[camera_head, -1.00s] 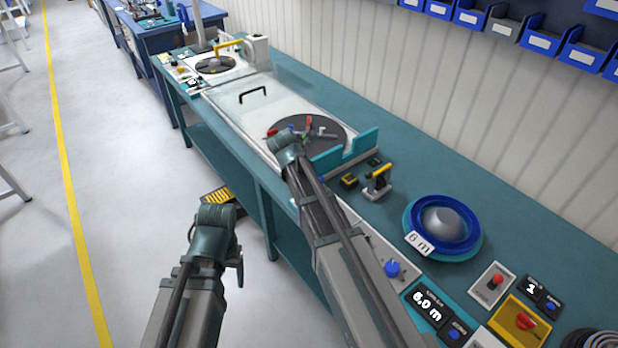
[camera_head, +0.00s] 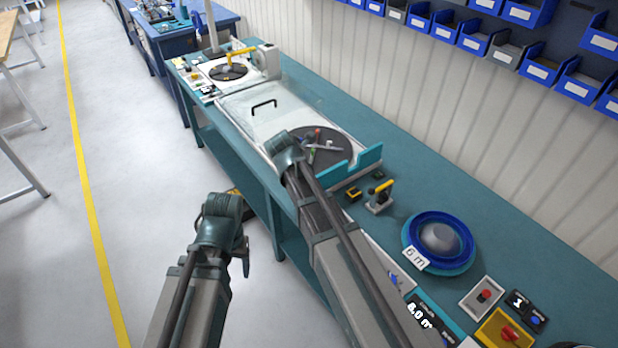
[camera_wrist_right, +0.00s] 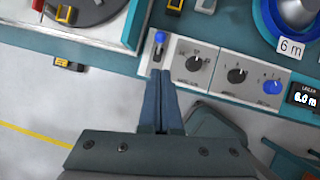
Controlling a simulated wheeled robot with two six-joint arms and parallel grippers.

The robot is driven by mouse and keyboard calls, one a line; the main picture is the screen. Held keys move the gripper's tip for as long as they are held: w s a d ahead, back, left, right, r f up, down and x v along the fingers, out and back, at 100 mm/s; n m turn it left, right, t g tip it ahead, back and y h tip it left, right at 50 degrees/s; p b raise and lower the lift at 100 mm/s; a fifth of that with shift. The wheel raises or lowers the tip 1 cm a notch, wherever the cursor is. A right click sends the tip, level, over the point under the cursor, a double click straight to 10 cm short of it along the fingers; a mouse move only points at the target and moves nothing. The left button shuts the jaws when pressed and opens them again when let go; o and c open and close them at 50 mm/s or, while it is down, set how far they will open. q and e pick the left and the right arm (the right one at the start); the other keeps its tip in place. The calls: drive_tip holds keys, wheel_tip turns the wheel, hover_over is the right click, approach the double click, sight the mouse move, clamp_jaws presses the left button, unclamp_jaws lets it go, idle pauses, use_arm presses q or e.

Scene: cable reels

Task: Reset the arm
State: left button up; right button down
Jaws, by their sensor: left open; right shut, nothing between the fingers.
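My left arm comes up from the bottom of the head view, and its gripper (camera_head: 243,256) hangs over the floor beside the bench, small and partly hidden by the wrist. It is open and empty. My right arm reaches over the bench edge in the head view, and its wrist hides the gripper there. In the right wrist view my right gripper (camera_wrist_right: 162,78) is shut, with nothing between the fingers. Its tips are just in front of a small blue-topped lever (camera_wrist_right: 159,38) on the bench's front panel, and I cannot tell whether they touch it.
The teal bench (camera_head: 465,185) runs along the wall. On it are a dark turntable (camera_head: 335,150), a yellow-handled tool (camera_head: 380,194), a blue reel marked 6 m (camera_head: 437,240) and a red button box (camera_head: 484,297).

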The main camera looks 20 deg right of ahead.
use_arm(q)
drive_tip(key=shift+r+p, duration=0.3)
drive_tip(key=shift+r, duration=0.4)
use_arm(e)
drive_tip(key=shift+s+r, duration=0.15)
drive_tip(key=shift+r, duration=0.55)
use_arm(q)
wheel_tip(320, 180, down, 5)
drive_tip(key=b, duration=0.4)
drive_tip(key=shift+r+b, duration=0.2)
drive_tip(key=shift+b, duration=0.1)
use_arm(e)
drive_tip(key=s+a+f+m+g+y, duration=0.1)
drive_tip(key=s+a+f+m, duration=0.2)
drive_tip(key=s+a+m, duration=0.3)
drive_tip(key=s+a+f+m+g+y, duration=0.2)
drive_tip(key=s+a+f+m, duration=0.2)
drive_tip(key=s+m, duration=1)
drive_tip(key=s+a, duration=0.1)
drive_tip(key=a, duration=0.2)
drive_tip(key=shift+s+a, duration=0.2)
drive_tip(key=shift+s, duration=0.05)
use_arm(q)
drive_tip(key=shift+c, duration=0.2)
